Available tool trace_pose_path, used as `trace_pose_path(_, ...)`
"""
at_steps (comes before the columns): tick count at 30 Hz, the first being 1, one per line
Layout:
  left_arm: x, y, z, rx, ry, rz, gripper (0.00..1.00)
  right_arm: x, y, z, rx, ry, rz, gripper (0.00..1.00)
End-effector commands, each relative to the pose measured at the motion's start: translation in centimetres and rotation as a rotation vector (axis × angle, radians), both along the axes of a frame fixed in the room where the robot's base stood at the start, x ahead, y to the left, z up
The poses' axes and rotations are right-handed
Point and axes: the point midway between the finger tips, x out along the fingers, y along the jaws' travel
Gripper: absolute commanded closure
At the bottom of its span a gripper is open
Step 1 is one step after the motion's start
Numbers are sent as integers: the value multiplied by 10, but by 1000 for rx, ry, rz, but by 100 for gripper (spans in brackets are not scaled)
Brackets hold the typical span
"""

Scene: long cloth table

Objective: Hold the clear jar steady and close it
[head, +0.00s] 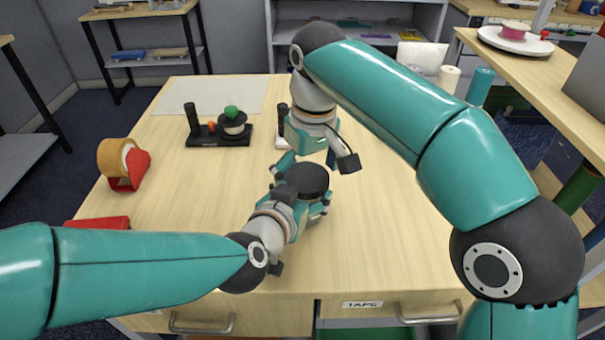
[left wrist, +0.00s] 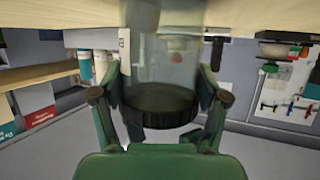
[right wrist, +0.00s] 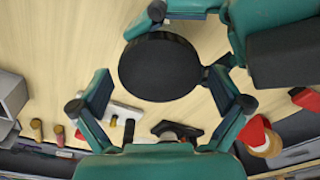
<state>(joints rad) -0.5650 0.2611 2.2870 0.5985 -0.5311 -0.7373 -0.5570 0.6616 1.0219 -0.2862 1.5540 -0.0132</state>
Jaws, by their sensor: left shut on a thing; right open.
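The clear jar (left wrist: 165,60) shows in the left wrist view, where the picture is upside down. Its wide black lid (left wrist: 160,103) sits at its mouth; I cannot tell how tight it is. The lid also shows from above in the right wrist view (right wrist: 160,66) and in the head view (head: 308,177). My left gripper (head: 305,197) is shut on the jar and holds it upright near the table's front middle. My right gripper (head: 310,160) points down just above the lid, open. Its fingers are spread to either side of the lid, apart from it.
A red tape dispenser (head: 135,171) stands at the left edge, with a red object (head: 97,222) nearer the front. A black stand (head: 230,139) with a green-topped part is farther back, by a pale mat (head: 212,95). The table's right side is largely clear beneath my right arm.

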Motion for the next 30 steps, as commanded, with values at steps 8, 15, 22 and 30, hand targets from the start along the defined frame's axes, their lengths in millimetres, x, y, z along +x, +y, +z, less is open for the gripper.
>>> trace_pose_path(8,0,0,0,0,0,1,100,1,1,34,4,-6,0,0)
trace_pose_path(15,0,0,0,0,0,1,100,0,0,43,2,-3,1,0)
trace_pose_path(22,0,0,0,0,0,1,100,0,0,43,2,-3,0,0)
trace_pose_path(30,0,0,0,0,0,1,0,0,0,43,3,-4,0,0)
